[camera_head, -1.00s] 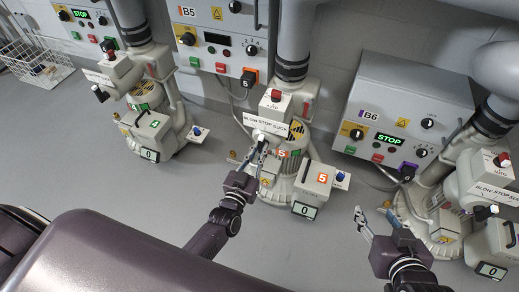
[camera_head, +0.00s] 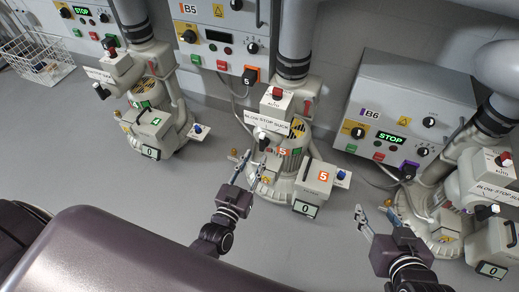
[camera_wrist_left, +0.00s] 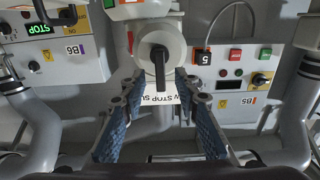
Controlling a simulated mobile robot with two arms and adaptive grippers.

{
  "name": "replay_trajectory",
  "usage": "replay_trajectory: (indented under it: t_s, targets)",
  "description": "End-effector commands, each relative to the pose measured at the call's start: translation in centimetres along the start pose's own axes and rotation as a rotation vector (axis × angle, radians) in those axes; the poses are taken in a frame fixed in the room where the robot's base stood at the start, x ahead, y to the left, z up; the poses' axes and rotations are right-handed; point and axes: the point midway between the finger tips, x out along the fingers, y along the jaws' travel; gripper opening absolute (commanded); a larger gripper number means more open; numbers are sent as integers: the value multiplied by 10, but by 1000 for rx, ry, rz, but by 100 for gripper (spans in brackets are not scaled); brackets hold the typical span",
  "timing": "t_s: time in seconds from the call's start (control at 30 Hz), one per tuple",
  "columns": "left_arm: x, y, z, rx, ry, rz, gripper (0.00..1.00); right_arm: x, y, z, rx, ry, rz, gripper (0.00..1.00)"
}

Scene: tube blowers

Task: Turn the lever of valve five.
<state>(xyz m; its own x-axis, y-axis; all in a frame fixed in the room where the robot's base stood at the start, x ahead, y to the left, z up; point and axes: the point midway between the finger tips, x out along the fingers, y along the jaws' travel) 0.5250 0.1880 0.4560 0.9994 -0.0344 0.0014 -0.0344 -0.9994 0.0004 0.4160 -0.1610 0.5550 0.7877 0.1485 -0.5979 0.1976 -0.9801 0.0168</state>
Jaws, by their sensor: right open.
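Blower five (camera_head: 292,185) stands in the middle of the head view, marked with an orange 5. Its valve has a pale round hub and a black lever (camera_head: 263,145), just under the BLOW STOP SUCK label (camera_head: 266,124). In the left wrist view the lever (camera_wrist_left: 160,68) hangs straight down the picture, its end near the word STOP on the upside-down label. My left gripper (camera_head: 249,169) is open, below and left of the lever and apart from it. In the wrist view its blue-padded fingers (camera_wrist_left: 158,92) stand either side of the lever's line, empty. My right gripper (camera_head: 375,213) is open and empty.
Control box B5 (camera_head: 222,38) is on the wall behind blower five. Box B6 (camera_head: 408,110) shows STOP, with another blower (camera_head: 490,205) at right. A green-marked blower (camera_head: 150,120) and wire basket (camera_head: 38,60) are at left. Grey floor between blowers is clear.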

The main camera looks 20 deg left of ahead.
Motion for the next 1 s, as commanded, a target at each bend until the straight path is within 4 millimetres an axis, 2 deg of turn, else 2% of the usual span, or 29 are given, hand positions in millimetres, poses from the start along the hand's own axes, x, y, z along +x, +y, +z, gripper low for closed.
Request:
replay_trajectory:
  t_s: [0.1, 0.33, 0.5, 1.0]
  targets:
    - [-27, 0, 1, 0, -3, 1, 29, 0, 0, 0, 0, 1, 0, 48]
    - [-57, 0, 0, 0, -1, 1, 29, 0, 0, 0, 0, 1, 1, 48]
    - [-63, 0, -1, 0, 2, 1, 29, 0, 0, 0, 0, 1, 1, 48]
    - [-63, 1, 0, 0, 0, 2, 29, 0, 0, 0, 0, 1, 1, 48]
